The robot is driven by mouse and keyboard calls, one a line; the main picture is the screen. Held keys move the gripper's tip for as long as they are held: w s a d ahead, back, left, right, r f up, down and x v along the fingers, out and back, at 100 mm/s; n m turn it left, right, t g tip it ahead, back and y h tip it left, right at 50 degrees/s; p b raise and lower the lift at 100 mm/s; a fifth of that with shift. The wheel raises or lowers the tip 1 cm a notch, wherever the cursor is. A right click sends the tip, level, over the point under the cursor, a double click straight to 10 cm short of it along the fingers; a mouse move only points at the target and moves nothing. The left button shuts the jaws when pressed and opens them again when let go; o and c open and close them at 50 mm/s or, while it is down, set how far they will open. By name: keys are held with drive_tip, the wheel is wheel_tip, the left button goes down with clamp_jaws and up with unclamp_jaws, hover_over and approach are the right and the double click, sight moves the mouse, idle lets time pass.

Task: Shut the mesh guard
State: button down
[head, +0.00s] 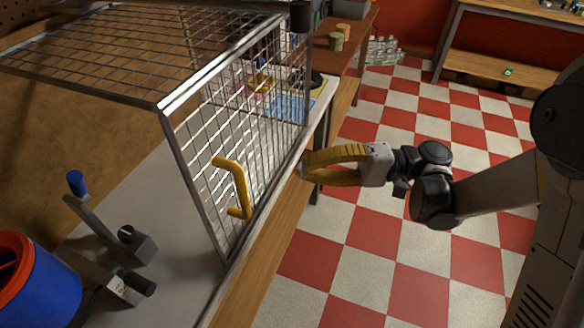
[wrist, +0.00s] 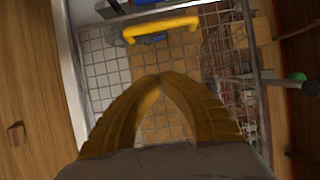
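The mesh guard (head: 212,130) is a grey wire panel in a metal frame, standing upright near the front edge of the bench. A yellow bar handle (head: 241,188) is on its near lower part. I cannot tell from here how far the guard stands from its closed position. In the wrist view the handle (wrist: 160,29) lies across the top, beyond my fingertips and apart from them. My gripper (head: 306,164) has yellow fingers and is to the right of the guard, outside the bench edge. Its fingertips meet in the wrist view (wrist: 160,78), with nothing between them.
A wire mesh roof (head: 110,50) extends left from the guard's top. A blue and orange cylinder (head: 40,280) and a clamp with dark knobs (head: 128,250) are on the bench (head: 185,225). Bottles (head: 380,50) stand at the back. The checkered floor (head: 365,235) is clear.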

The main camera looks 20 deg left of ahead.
sight(228, 187)
drive_tip(key=s+a+b, duration=0.1)
drive_tip(key=s+a, duration=0.1)
drive_tip(key=s+a+b, duration=0.1)
drive_tip(key=s+a, duration=0.1)
drive_tip(key=a, duration=0.1)
drive_tip(key=s+a+b, duration=0.1)
drive_tip(key=s+a, duration=0.1)
drive_tip(key=a, duration=0.1)
drive_tip(key=shift+s+a, duration=0.1)
drive_tip(key=shift+a, duration=0.15)
drive_tip(key=shift+s+b, duration=0.35)
drive_tip(key=shift+s, duration=0.25)
